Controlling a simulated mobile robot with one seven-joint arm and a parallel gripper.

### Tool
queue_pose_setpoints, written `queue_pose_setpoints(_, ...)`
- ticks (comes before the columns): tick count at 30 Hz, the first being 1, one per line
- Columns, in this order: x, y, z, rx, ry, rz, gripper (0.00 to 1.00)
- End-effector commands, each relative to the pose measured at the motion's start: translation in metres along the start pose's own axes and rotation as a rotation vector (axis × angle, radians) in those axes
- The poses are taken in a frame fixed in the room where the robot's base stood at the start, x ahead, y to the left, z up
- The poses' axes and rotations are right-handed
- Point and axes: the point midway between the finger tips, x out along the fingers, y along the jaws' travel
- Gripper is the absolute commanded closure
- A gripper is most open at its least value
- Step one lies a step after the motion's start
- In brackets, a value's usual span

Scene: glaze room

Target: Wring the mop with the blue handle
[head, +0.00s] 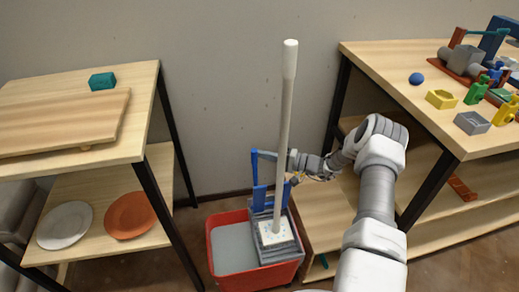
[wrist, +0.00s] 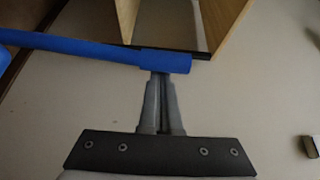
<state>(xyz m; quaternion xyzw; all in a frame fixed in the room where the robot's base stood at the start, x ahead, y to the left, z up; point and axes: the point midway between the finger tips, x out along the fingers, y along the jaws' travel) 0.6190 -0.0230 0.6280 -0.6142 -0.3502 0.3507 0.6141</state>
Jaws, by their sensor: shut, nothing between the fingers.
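The mop (head: 287,120) stands nearly upright with a pale grey pole, its head in the grey wringer (head: 290,247) on the right part of a red bucket (head: 222,275). The blue handle (head: 256,175) is a lever on the wringer, with a bar at its top pointing right towards my gripper (head: 290,160). My gripper is shut and empty. In the wrist view the blue bar (wrist: 100,46) crosses at the tips of my gripper (wrist: 161,78); I cannot tell whether they touch. The mop head is partly hidden inside the wringer.
A wooden table (head: 375,60) with a blue ball, yellow and grey boxes and several clamps stands at right. A left shelf (head: 150,85) holds a board, a teal block and two plates. The bucket stands between them, with a low wooden shelf (head: 322,215) close on its right.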

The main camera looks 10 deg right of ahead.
Motion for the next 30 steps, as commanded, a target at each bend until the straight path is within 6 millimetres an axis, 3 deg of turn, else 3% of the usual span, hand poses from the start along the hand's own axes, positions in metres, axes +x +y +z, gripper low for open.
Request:
queue_pose_setpoints(10,-0.03,-0.003,0.05,-0.191,0.002,-0.118,1.0)
queue_pose_setpoints(15,-0.038,-0.002,0.066,-0.195,0.0,-0.119,1.0)
queue_pose_setpoints(30,-0.044,0.002,0.077,-0.196,-0.002,-0.116,1.0)
